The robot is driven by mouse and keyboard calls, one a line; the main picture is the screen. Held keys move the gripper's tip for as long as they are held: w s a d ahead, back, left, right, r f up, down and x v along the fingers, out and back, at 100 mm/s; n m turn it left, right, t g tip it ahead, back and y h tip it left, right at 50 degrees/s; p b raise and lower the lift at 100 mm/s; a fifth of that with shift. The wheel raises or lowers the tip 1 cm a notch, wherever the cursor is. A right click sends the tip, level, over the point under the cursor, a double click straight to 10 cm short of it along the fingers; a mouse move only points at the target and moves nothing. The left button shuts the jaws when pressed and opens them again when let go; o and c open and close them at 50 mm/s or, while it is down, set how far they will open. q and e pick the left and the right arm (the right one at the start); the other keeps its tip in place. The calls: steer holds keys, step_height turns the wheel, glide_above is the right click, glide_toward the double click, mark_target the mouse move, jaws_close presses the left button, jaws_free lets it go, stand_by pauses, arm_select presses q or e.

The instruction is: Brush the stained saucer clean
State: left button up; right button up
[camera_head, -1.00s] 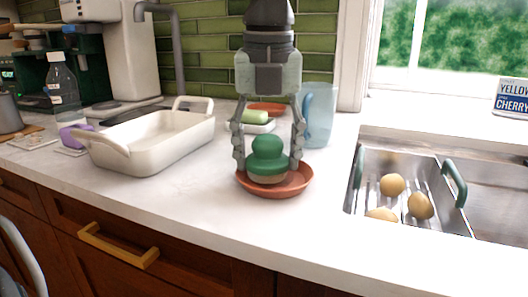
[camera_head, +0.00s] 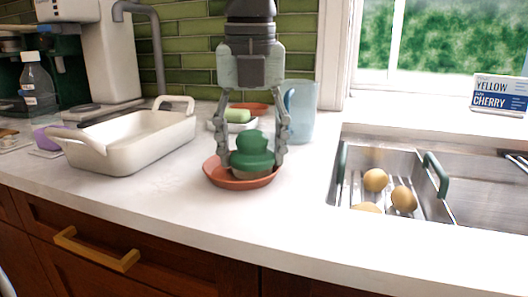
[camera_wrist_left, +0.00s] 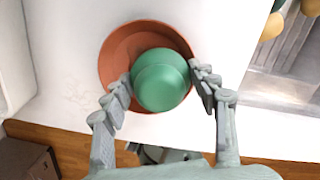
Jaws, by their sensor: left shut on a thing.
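The terracotta saucer (camera_head: 222,181) lies on the white counter, left of the sink. In the left wrist view the saucer (camera_wrist_left: 118,48) shows as a round brown-orange dish; no stain can be made out. A round green brush (camera_head: 252,147) with a pale underside is inside the saucer, toward its right side, and hides part of it. It also shows in the left wrist view (camera_wrist_left: 161,80). My left gripper (camera_head: 253,158) points down, with its fingers shut on the green brush from both sides. My right gripper does not show.
A white baking dish (camera_head: 128,148) stands to the left. The sink rack at right holds potatoes (camera_head: 375,180). The counter front is clear.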

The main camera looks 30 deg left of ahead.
arm_select(q)
steer(key=shift+s+a+f, duration=0.1)
steer(key=shift+s+a, duration=0.1)
steer(key=shift+a, duration=0.35)
steer(key=shift+r+p, duration=1.9)
steer(key=shift+r, duration=1.15)
steer(key=shift+r+p, duration=1)
steer(key=shift+r, duration=0.55)
steer(key=shift+f, duration=0.1)
